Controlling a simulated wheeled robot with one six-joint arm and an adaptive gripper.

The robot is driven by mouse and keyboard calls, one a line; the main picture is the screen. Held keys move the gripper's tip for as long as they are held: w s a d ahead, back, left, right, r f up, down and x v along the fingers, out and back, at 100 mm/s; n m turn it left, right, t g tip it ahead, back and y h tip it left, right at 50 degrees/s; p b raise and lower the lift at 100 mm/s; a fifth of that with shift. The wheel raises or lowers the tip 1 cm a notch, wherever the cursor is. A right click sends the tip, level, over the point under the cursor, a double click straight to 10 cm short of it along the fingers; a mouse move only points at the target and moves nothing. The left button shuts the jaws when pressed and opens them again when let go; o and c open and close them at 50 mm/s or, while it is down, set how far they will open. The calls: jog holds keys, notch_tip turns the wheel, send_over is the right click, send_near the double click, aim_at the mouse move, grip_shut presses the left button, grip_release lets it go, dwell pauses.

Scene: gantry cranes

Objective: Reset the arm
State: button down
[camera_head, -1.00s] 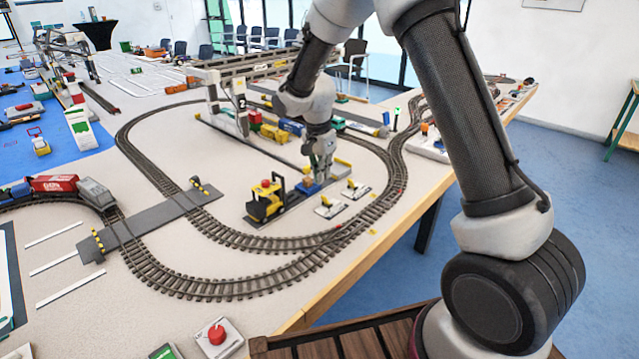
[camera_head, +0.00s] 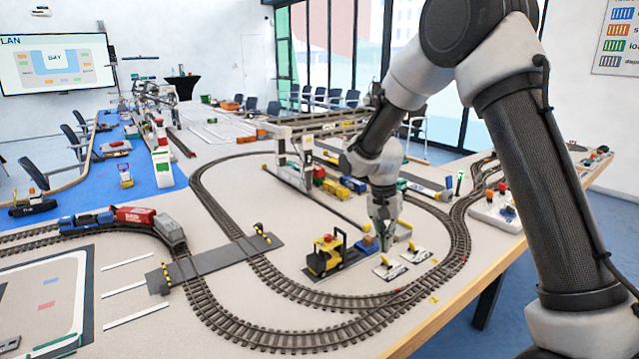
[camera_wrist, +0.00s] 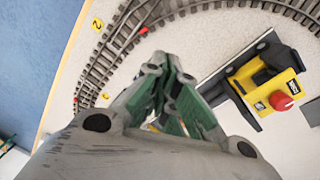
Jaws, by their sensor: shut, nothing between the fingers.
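My gripper (camera_head: 385,240) points down over the table, just right of a small blue block (camera_head: 367,244) and a yellow toy forklift (camera_head: 326,255). In the wrist view its green-and-grey fingers (camera_wrist: 162,62) are together with nothing between them. The forklift (camera_wrist: 268,84), with a red knob on top, stands to their right in that view. I cannot tell the exact height of the fingertips above the table. The blue block is hidden in the wrist view.
Curved toy track (camera_head: 290,336) loops around this area. A gantry crane (camera_head: 305,150) with colored wagons stands behind. The table's wooden edge (camera_head: 470,282) runs along the right.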

jog(key=s+d+r+n+t, duration=0.1)
jog(key=s+d+r, duration=0.4)
jog(key=s, duration=0.5)
jog(key=s+d+r+n+t, duration=0.2)
jog(key=s+d+r, duration=0.3)
jog(key=s+r, duration=0.4)
jog(key=s+d+r+n+t+y, duration=0.1)
jog(key=s+d+r, duration=0.4)
jog(key=s, duration=0.6)
notch_tip(320, 180, up, 2)
jog(key=shift+s+r+n+t, duration=0.15)
jog(key=shift+n+t, duration=0.35)
jog(key=shift+n, duration=0.7)
jog(key=shift+a, duration=0.1)
